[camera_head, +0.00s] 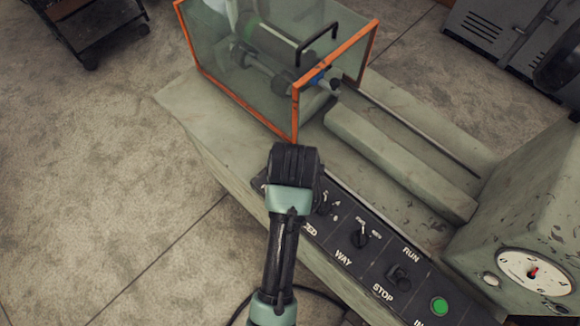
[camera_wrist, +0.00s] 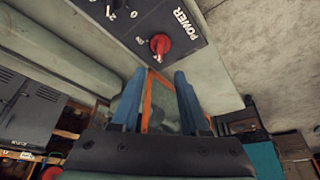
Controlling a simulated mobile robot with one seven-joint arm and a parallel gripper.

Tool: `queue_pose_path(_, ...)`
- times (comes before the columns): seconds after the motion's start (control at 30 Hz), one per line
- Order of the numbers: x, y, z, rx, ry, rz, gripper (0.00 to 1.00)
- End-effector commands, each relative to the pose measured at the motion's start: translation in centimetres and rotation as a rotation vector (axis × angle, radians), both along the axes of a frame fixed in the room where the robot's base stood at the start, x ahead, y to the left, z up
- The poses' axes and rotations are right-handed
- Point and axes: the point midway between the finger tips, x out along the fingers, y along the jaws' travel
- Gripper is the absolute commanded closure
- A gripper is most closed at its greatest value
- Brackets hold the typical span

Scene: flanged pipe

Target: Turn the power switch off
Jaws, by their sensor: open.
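The power switch (camera_wrist: 160,44) is a red rotary knob on a dark panel (camera_wrist: 150,15), beside the white word POWER in the wrist view. My gripper (camera_wrist: 159,76) shows there as two blue fingers, open and empty. Its fingertips point toward the red knob and look apart from it; the exact gap cannot be told. In the head view my arm stands over the left end of the control panel (camera_head: 330,243), and it hides the power switch and the fingers.
The panel also carries a black knob (camera_head: 361,237), a run/stop switch (camera_head: 399,275) and a green button (camera_head: 439,306). An orange-framed clear guard (camera_head: 296,112) stands on the machine bed just beyond my arm. A dial (camera_head: 533,271) is at the right. Open floor lies left.

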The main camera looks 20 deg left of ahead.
Motion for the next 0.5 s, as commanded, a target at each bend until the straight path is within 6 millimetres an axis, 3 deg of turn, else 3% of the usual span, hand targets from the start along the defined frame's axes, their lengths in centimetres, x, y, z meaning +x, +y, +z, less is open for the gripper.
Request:
queue_pose_path(0.2, -0.6, -0.3, 1.7, 0.000, -0.001, 0.000, 0.55)
queue_pose_path(0.5, -0.7, -0.3, 1.9, 0.000, 0.000, 0.000, 0.55)
